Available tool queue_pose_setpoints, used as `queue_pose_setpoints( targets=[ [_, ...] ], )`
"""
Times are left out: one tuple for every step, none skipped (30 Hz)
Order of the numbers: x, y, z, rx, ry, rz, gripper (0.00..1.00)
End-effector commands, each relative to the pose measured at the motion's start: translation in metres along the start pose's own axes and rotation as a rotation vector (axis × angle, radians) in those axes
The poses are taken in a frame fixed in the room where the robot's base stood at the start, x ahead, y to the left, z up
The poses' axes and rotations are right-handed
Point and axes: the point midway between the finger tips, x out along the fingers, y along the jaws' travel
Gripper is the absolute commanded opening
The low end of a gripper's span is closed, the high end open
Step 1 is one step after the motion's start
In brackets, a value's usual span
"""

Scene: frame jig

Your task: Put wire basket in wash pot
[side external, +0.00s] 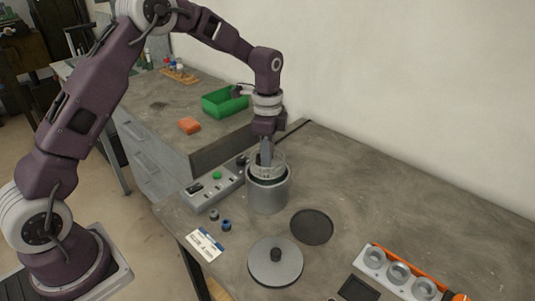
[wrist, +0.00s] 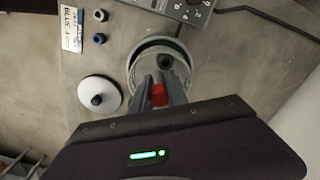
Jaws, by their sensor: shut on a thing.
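The wash pot (side external: 268,197) is a grey cylinder standing upright on the bench; its round rim (wrist: 133,72) shows in the wrist view. The wire basket (side external: 281,159) is a thin pale cage at the pot's mouth, with its top showing above the pot rim. How deep its lower part sits is hidden by the pot wall. My gripper (side external: 266,157) points down over the pot and is shut on the basket. In the wrist view my gripper (wrist: 160,88) has a red piece between its fingers, seemingly the basket's handle. A dark round thing (wrist: 164,62) shows inside the pot rim.
A grey lid with a black knob (side external: 275,262) and a black disc (side external: 312,227) lie in front of the pot. A control box (side external: 214,185) stands close on its left, with two small rings and a label card (side external: 205,245) nearby. A rack (side external: 400,278) is front right.

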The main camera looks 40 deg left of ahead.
Motion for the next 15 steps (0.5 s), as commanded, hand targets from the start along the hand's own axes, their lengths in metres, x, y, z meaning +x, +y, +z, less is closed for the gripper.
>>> queue_pose_setpoints(
  targets=[
    [0.001, 0.000, 0.000, 0.000, 0.000, 0.000, 0.00],
    [0.002, 0.000, 0.000, 0.000, 0.000, 0.001, 0.00],
    [0.004, 0.000, 0.000, 0.000, -0.001, 0.001, 0.00],
    [0.005, 0.000, 0.000, 0.000, -0.001, 0.001, 0.00],
    [0.006, 0.000, 0.000, 0.000, -0.001, 0.001, 0.00],
    [0.007, 0.000, 0.000, 0.000, -0.001, 0.001, 0.00],
    [0.008, 0.000, 0.000, 0.000, -0.001, 0.001, 0.00],
    [0.009, 0.000, 0.000, 0.000, -0.001, 0.000, 0.00],
    [0.010, 0.000, 0.000, 0.000, 0.000, 0.000, 0.00],
    [0.011, 0.000, 0.000, 0.000, 0.000, 0.000, 0.00],
    [0.013, 0.000, 0.000, 0.000, 0.000, 0.000, 0.00],
    [0.014, 0.000, 0.000, 0.000, 0.000, 0.000, 0.00],
    [0.015, 0.000, 0.000, 0.000, -0.001, 0.000, 0.00],
    [0.016, 0.000, 0.000, 0.000, -0.001, 0.000, 0.00],
    [0.018, 0.000, 0.000, 0.000, -0.001, 0.001, 0.00]
  ],
)
